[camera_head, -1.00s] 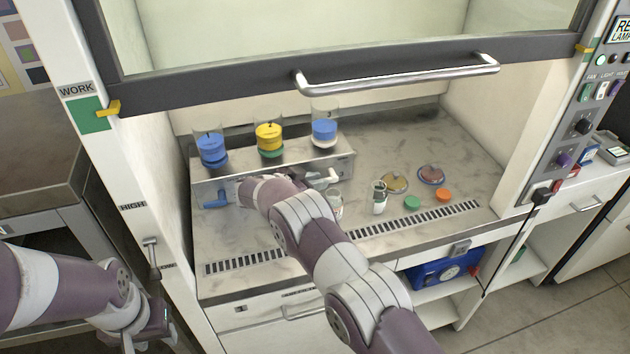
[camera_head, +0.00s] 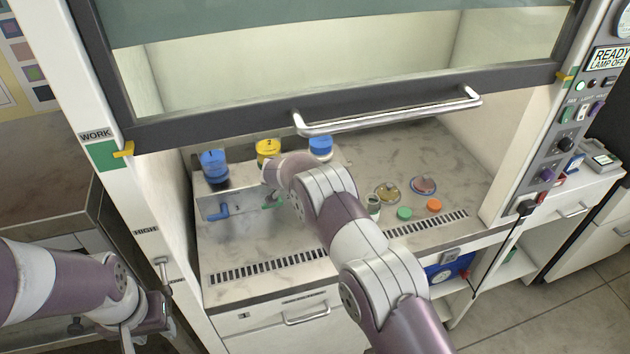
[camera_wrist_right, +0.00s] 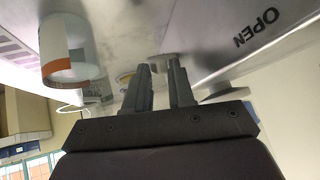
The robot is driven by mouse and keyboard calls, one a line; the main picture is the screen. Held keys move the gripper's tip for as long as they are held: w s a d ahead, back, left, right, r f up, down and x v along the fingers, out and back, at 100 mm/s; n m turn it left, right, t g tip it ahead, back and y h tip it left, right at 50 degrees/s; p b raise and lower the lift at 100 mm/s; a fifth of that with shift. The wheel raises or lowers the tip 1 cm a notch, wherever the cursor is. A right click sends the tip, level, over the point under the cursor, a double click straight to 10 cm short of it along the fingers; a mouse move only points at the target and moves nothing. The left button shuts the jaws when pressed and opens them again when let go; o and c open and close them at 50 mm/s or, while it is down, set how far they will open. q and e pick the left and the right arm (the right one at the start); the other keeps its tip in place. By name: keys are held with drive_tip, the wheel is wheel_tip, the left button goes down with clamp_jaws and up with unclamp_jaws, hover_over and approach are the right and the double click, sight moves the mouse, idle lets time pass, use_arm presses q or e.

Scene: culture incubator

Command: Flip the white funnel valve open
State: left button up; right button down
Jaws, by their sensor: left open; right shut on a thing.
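The white valve is hidden behind that arm in the head view. My right gripper (camera_wrist_right: 166,82) has its two fingers close together in the wrist view, closed around a small pale grey part (camera_wrist_right: 163,61), which looks like the white valve; its turn angle is unclear. The word OPEN (camera_wrist_right: 258,28) is on the panel next to it. My left gripper (camera_head: 148,322) is open and empty outside the hood at lower left.
Blue (camera_head: 214,168), yellow (camera_head: 267,152) and blue (camera_head: 320,147) funnels stand on top. A beaker with an orange band (camera_wrist_right: 66,55) is near the fingers. Dishes (camera_head: 387,193) and an orange cap (camera_head: 434,205) lie right. The raised sash handle (camera_head: 390,112) is above.

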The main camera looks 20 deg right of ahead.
drive_tip(key=shift+w+d+r+y+p, duration=0.1)
drive_tip(key=shift+d+r+y+p, duration=0.25)
drive_tip(key=shift+y+p, duration=0.6)
drive_tip(key=shift+a, duration=0.1)
drive_tip(key=c, duration=1.3)
unclamp_jaws()
